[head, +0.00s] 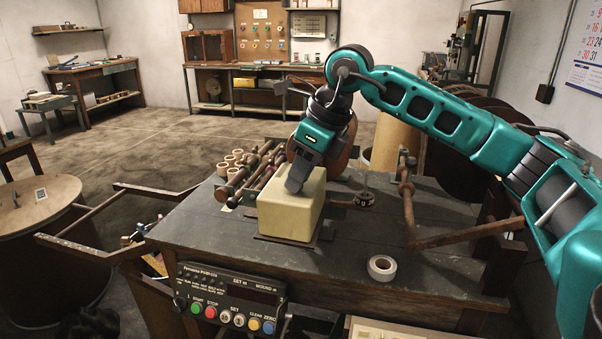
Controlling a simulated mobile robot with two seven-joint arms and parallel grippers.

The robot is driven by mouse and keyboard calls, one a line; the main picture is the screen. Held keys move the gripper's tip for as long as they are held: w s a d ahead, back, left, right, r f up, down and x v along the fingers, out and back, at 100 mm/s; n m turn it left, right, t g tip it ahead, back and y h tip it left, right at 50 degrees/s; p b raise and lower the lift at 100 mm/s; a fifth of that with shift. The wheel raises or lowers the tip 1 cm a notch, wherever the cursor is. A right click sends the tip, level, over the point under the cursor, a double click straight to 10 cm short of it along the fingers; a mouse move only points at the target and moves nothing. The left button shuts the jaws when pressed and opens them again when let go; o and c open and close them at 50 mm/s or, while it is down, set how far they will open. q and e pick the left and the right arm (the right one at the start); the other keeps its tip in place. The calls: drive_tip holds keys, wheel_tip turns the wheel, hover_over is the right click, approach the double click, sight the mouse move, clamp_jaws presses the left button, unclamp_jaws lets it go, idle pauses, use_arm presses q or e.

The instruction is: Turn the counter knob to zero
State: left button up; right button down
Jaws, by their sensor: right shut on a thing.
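A cream box-shaped counter housing (286,215) stands on the dark bench, left of its middle. My right gripper (297,182) comes down from above at the upper face of this box. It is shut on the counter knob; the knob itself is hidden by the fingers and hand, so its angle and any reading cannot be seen. My left gripper is not in view.
A control panel (228,300) with coloured buttons hangs at the bench's front edge. A tape roll (382,267) lies right of the box. Rusty rods and several small rolls (230,163) lie behind left. A bent rusty bar (465,237) crosses the right side.

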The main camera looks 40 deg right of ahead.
drive_tip(key=m+h, duration=0.1)
drive_tip(key=m, duration=0.2)
drive_tip(key=shift+a+m+t, duration=0.15)
drive_tip(key=shift+m+t, duration=0.15)
drive_tip(key=shift+a+m+h+b, duration=0.15)
drive_tip(key=shift+m+h, duration=0.3)
drive_tip(key=shift+m, duration=0.5)
drive_tip(key=shift+m+h+b, duration=0.15)
drive_tip(key=shift+m+h, duration=0.3)
drive_tip(key=shift+m, duration=0.5)
drive_tip(key=c, duration=0.9)
unclamp_jaws()
drive_tip(key=p+v, duration=0.1)
drive_tip(key=v, duration=1.2)
drive_tip(key=shift+s+a+p, duration=0.1)
drive_tip(key=shift+p, duration=0.25)
